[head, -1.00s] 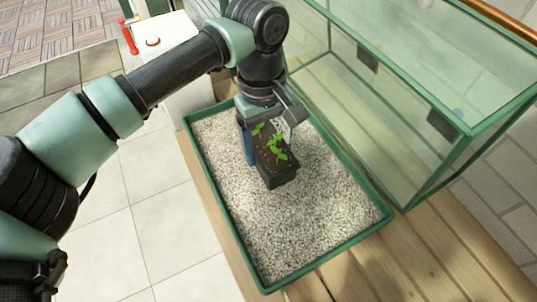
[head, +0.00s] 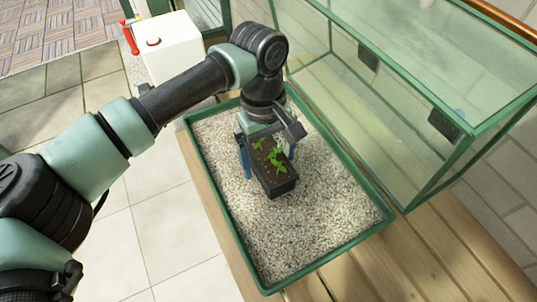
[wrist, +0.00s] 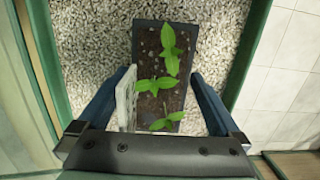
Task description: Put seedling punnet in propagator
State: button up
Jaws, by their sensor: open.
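The seedling punnet (head: 276,186) is a dark rectangular pot with soil and several green seedlings. It stands upright on pale gravel inside the green-rimmed tray (head: 227,240). In the wrist view the punnet (wrist: 166,98) lies between my fingers, with a white label at its left side. My gripper (head: 268,165) is open and straddles the punnet from above. In the wrist view my gripper (wrist: 161,76) has one blue finger on each side, with a visible gap on the right. Which container is the propagator, this tray or the glass case, I cannot tell for sure.
The green-framed glass case (head: 400,110) stands close along the tray's right side. A wooden bench (head: 375,270) carries the tray. A white box (head: 170,50) stands behind left. Gravel is bare in front of the punnet. Pale floor tiles lie at the left.

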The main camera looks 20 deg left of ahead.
aim_at(265, 151)
notch_tip(265, 151, up, 12)
jog(key=w+a, duration=0.1)
dwell(0.4)
jog(key=shift+a+r, duration=0.1)
